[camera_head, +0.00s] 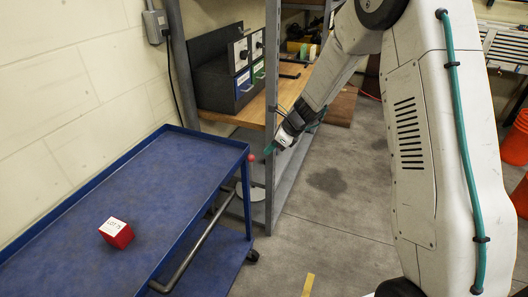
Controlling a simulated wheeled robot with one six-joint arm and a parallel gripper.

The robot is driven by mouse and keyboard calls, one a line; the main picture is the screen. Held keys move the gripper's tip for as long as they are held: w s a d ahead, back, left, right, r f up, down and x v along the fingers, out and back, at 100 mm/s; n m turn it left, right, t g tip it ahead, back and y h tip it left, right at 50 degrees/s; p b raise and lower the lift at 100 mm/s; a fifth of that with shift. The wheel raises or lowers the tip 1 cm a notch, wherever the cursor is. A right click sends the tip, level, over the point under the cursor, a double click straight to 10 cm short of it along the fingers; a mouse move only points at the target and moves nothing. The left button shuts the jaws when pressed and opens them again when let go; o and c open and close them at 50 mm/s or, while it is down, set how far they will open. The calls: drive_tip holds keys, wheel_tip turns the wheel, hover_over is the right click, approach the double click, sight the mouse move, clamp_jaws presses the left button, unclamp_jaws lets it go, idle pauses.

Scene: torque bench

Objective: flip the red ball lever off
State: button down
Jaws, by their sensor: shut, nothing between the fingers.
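The red ball of the lever (252,157) shows as a small red knob at the far right corner of the blue cart, in front of the grey shelf post. Its stem and base are too small or hidden to make out, so I cannot tell which way the lever points. My gripper (269,149) is shut and empty, with its greenish tip just right of the ball and slightly above it. I cannot tell whether the tip touches the ball.
A blue cart (95,198) fills the left, with a red cube with a white label (116,233) on top. A grey metal post (271,100) stands close to my gripper. A wooden bench with drawer boxes (226,82) is behind. Orange buckets (515,145) stand far right.

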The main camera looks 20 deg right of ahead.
drive_tip(key=w+a+r+v, duration=0.1)
drive_tip(key=v, duration=0.7)
drive_tip(key=shift+r, duration=0.3)
drive_tip(key=shift+s+a, duration=0.1)
drive_tip(key=shift+a, duration=0.05)
drive_tip(key=s+r+n+h, duration=0.2)
drive_tip(key=s+r+n, duration=0.3)
drive_tip(key=s, duration=0.8)
drive_tip(key=s+d+r+n+g+h, duration=0.1)
drive_tip(key=s+r+n, duration=0.3)
drive_tip(key=s+n, duration=0.7)
drive_tip(key=s+r+n+g+h, duration=0.1)
drive_tip(key=s+r+n+h, duration=0.2)
drive_tip(key=s, duration=1.3)
wheel_tip(320, 180, up, 3)
drive_tip(key=n, duration=0.5)
drive_tip(key=shift+s+d+f, duration=0.15)
drive_tip(key=shift+s, duration=0.25)
